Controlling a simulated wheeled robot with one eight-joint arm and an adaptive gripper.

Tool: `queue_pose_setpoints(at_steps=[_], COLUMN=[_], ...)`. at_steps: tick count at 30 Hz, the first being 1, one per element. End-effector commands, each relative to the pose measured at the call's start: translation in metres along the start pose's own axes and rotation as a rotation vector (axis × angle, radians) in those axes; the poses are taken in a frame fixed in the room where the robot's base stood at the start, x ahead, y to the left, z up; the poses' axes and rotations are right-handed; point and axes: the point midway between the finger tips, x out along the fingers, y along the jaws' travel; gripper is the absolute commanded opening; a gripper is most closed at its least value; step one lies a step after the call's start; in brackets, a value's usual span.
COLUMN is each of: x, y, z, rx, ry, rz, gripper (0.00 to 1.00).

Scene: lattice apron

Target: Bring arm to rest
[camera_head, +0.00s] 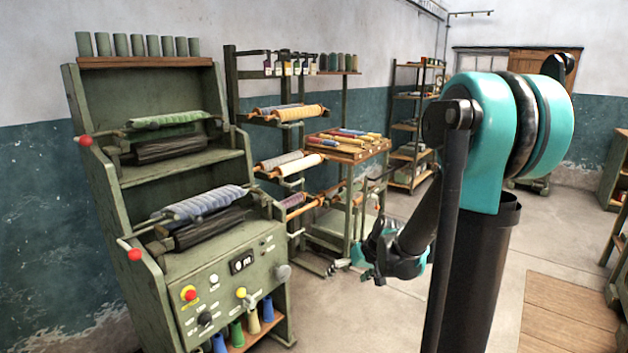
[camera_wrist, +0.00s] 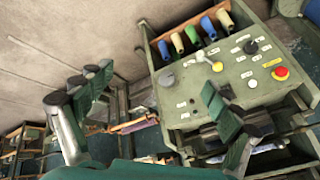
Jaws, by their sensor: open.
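My arm rises at the right of the head view, a teal shoulder (camera_head: 485,130) on a dark column, with a dark forearm (camera_head: 425,215) reaching down and left. My gripper (camera_head: 374,262) hangs at its end, in front of the aisle to the right of the green machine (camera_head: 190,235). In the wrist view my gripper (camera_wrist: 158,92) is open, its two fingers wide apart with nothing between them. The machine's control panel (camera_wrist: 230,85) shows behind and around the right finger there. I cannot tell the exact distance between the finger and the panel.
Behind the gripper stand a green rack with rollers (camera_head: 290,110) and a small table with a wooden tray (camera_head: 345,150). Shelves (camera_head: 410,125) stand farther back. A wooden floor panel (camera_head: 565,310) lies at the lower right. Bare concrete floor (camera_head: 330,310) is open below the gripper.

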Motion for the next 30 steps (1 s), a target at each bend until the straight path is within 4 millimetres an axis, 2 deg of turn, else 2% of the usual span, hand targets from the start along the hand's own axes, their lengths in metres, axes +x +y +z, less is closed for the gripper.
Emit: queue_pose_setpoints(at_steps=[1,3,9,12,16,21,28,30], x=[-0.012,-0.025,-0.057,-0.069,-0.08,-0.085,-0.086,-0.086], y=[0.002,0.006,0.021,0.029,0.038,0.045,0.046,0.046], z=[0.017,0.039,0.104,0.136,0.167,0.188,0.19,0.19], rx=[0.006,0.018,0.05,0.065,0.079,0.09,0.092,0.092], ry=[-0.008,-0.018,-0.04,-0.048,-0.053,-0.055,-0.055,-0.055], rz=[0.03,0.072,0.196,0.255,0.316,0.357,0.365,0.365], gripper=[0.91,0.91,0.91,0.91,0.91,0.91,0.91,0.84])
